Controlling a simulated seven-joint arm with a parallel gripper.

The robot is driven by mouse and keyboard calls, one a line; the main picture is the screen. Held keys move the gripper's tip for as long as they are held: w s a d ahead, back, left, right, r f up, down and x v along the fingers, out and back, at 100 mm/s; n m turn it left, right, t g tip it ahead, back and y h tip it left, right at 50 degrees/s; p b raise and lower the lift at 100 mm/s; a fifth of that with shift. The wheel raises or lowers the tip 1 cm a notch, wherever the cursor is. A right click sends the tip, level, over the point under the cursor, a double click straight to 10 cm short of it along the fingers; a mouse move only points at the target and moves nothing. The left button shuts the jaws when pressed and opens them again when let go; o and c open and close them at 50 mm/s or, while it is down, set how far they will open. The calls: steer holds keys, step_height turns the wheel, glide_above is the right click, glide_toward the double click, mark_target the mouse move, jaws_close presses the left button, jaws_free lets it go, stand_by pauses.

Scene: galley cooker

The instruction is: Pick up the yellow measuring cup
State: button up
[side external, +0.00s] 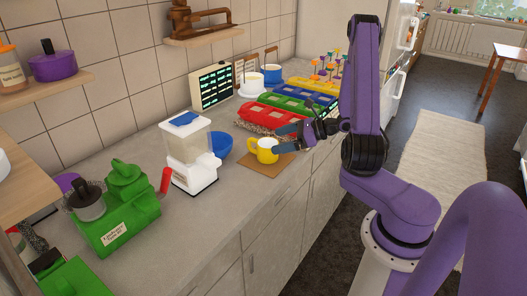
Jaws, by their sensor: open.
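The yellow measuring cup (267,151) stands upright on a brown board (258,168) near the counter's front edge. Its handle points left in the side external view. My gripper (276,139) is open, with its fingers reaching leftward just above and to the right of the cup's rim. One finger overlaps the cup's upper edge in this view; I cannot tell whether it touches. The cup's inside is mostly hidden.
Green machines (118,215) stand at the near left. Bare counter (215,215) lies in front of the dispenser.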

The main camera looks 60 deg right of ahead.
mark_target(262, 146)
steer(key=shift+x, duration=3.6)
steer(key=shift+s+f, duration=0.1)
steer(key=c, duration=1.1)
